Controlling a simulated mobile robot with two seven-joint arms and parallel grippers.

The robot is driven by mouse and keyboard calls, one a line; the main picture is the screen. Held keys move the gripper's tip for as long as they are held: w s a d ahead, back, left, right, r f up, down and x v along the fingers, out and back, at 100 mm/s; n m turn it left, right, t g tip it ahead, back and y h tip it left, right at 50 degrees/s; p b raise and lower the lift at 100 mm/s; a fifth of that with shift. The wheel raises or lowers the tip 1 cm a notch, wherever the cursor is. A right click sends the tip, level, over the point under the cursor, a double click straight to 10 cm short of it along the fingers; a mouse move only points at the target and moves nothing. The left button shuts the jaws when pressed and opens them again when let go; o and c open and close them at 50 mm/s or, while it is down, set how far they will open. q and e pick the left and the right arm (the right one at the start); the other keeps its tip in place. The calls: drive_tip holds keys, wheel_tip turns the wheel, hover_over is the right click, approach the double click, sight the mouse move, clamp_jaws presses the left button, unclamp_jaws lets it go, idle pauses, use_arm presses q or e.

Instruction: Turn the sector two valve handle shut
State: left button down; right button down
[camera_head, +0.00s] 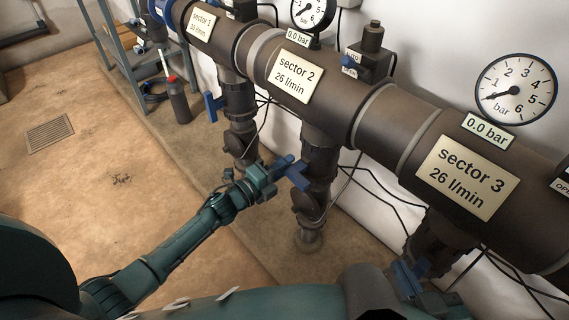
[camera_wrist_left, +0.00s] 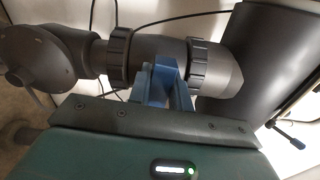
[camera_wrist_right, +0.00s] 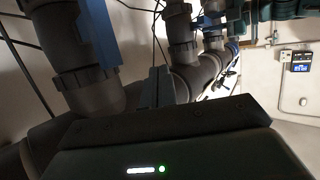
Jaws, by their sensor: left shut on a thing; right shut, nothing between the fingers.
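The sector two valve sits on the dark vertical pipe (camera_head: 318,160) below the sector 2 label (camera_head: 296,75). Its blue handle (camera_head: 298,177) shows at the front of that pipe, angled across the picture. My left gripper (camera_head: 287,164) is shut on this handle. In the left wrist view the blue handle (camera_wrist_left: 165,65) rises from between the fingers, in front of the dark valve body and its ribbed collars.
The sector 1 valve has a blue handle (camera_head: 213,107) to the left. Another blue handle (camera_wrist_right: 98,32) shows in the right wrist view. Gauges, a brown manifold (camera_head: 405,130) and thin cables line the wall. The floor (camera_head: 90,160) at left is open, with a drain grate (camera_head: 50,134).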

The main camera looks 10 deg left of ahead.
use_arm(q)
drive_tip(key=shift+f+n, duration=0.1)
drive_tip(key=shift+n, duration=0.4)
use_arm(e)
drive_tip(key=shift+r, duration=0.1)
use_arm(q)
drive_tip(key=c, duration=1.3)
unclamp_jaws()
drive_tip(key=shift+f, duration=0.1)
drive_tip(key=p+v, duration=0.2)
drive_tip(key=v, duration=1.1)
use_arm(e)
drive_tip(key=shift+s+d+r+m, duration=0.1)
drive_tip(key=shift+d+r+m, duration=0.15)
drive_tip(key=shift+r, duration=0.3)
drive_tip(key=shift+s+d+r+m, duration=0.15)
drive_tip(key=shift+d+r, duration=0.1)
drive_tip(key=shift+r, duration=0.25)
use_arm(q)
drive_tip(key=shift+s+a, duration=0.1)
drive_tip(key=shift+a, duration=0.05)
use_arm(e)
drive_tip(key=shift+a+f, duration=0.1)
drive_tip(key=shift+a, duration=0.15)
